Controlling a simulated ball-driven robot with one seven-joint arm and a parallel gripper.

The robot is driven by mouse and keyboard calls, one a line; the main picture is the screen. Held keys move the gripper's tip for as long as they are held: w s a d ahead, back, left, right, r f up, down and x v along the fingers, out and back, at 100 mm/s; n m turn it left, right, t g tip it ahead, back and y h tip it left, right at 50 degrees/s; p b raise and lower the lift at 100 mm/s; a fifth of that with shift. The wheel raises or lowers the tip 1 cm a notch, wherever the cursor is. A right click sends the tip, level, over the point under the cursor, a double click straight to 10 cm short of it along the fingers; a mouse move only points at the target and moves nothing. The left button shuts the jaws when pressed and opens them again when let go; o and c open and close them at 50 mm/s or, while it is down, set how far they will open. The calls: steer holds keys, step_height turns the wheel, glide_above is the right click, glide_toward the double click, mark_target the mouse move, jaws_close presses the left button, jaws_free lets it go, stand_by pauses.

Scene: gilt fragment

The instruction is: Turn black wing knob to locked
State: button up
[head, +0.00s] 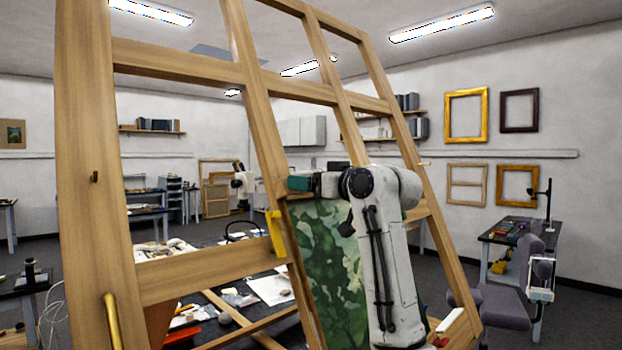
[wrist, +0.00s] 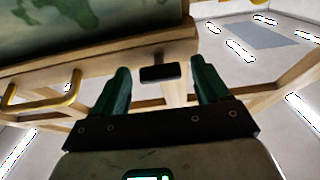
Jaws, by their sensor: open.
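The black wing knob (wrist: 160,73) shows in the wrist view as a short dark bar lying crosswise on the wooden frame. My gripper (wrist: 163,69) is open, with its two dark green fingers to either side of the knob in the picture. I see no contact between fingers and knob, and the depth between them is hard to judge. In the head view my gripper (head: 298,184) is at the easel's slanted middle post, above the green painting (head: 325,250). I cannot make out the knob in the head view.
The large wooden easel (head: 85,150) fills the foreground, its bars around my arm. A yellow clamp (head: 276,233) sits on the middle post; a yellow handle (wrist: 45,101) shows left of the fingers. Behind is a cluttered table (head: 270,288), and a workbench (head: 518,235) stands at right.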

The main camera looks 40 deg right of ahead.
steer(key=shift+c, duration=0.2)
steer(key=c, duration=1)
